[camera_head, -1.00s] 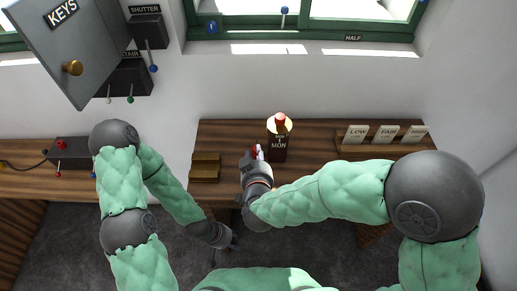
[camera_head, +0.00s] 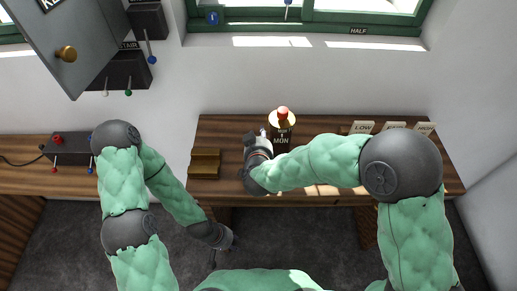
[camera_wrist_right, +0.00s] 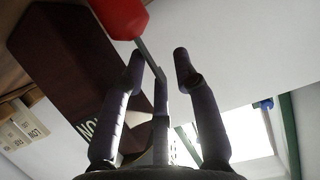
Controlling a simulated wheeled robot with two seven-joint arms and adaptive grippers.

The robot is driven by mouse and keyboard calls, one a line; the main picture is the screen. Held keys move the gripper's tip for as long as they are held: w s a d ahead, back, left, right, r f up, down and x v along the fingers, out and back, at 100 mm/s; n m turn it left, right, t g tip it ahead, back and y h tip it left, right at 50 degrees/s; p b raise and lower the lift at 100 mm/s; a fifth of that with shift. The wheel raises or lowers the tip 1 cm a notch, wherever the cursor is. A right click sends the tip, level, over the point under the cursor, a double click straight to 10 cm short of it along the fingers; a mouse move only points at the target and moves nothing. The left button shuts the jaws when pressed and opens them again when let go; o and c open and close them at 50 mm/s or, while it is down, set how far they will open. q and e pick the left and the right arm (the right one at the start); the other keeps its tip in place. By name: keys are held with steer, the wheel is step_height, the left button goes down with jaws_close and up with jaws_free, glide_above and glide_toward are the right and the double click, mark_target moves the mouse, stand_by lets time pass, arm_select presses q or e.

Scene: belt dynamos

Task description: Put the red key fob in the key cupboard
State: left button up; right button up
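The key cupboard (camera_head: 85,40) is a grey box at the upper left of the head view, with a brass knob on its front; I cannot tell whether its door is ajar. My right gripper (camera_head: 257,138) is over the desk, left of the dark red MON box. In the right wrist view its fingers (camera_wrist_right: 160,72) close around a thin grey strip with the red key fob (camera_wrist_right: 122,14) at its end.
A wooden stepped block (camera_head: 205,163) is to the left and label cards (camera_head: 363,127) to the right. Dark lever boxes (camera_head: 125,70) hang beside the cupboard.

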steer(key=shift+w+f, duration=0.1)
steer(key=shift+w, duration=0.2)
steer(key=shift+c, duration=0.2)
jaws_close()
steer(key=shift+r, duration=0.2)
